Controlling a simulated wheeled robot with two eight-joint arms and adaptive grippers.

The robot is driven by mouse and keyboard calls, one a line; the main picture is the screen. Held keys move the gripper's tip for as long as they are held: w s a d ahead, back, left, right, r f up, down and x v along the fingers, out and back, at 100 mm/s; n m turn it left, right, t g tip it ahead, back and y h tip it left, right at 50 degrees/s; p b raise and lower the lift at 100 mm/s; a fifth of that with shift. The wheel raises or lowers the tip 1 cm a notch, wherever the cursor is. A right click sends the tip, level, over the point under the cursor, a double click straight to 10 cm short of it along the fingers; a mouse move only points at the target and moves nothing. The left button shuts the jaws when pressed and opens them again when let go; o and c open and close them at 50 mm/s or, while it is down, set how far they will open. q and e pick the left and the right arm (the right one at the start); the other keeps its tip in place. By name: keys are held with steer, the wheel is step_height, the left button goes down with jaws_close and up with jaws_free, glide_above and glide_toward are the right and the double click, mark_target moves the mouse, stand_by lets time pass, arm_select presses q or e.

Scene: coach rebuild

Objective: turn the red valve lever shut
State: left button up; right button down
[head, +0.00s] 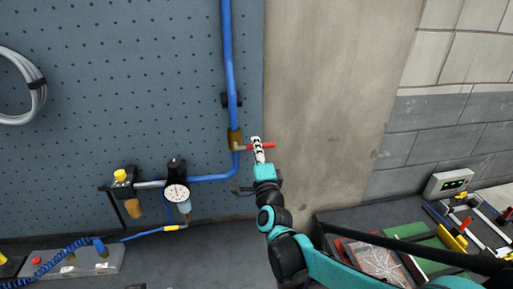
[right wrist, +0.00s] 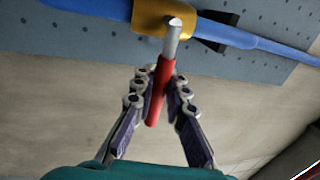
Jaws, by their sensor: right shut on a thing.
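The red valve lever (head: 265,145) sticks out to the right from a brass valve (head: 235,139) on the vertical blue pipe (head: 229,65). It lies roughly level, crosswise to that pipe. My right gripper (head: 257,145) reaches up from below and is shut on the lever. In the right wrist view the red sleeve of the lever (right wrist: 161,92) runs between the two fingers (right wrist: 160,90), with its bare metal end at the brass valve body (right wrist: 150,15). My left gripper is in neither view.
A pressure gauge (head: 177,193) and a yellow-knobbed valve (head: 123,176) sit left on the lower pipe run. A coiled white hose (head: 20,87) hangs on the blue pegboard (head: 130,80). A tray of tools and parts (head: 335,215) stands right. The wall right of the lever is bare.

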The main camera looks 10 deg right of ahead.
stand_by(0.3)
steer(key=c, duration=1.5)
jaws_free()
steer(key=s+f, duration=0.2)
steer(key=s, duration=1)
steer(key=shift+f, duration=0.15)
steer(key=shift+w, duration=0.1)
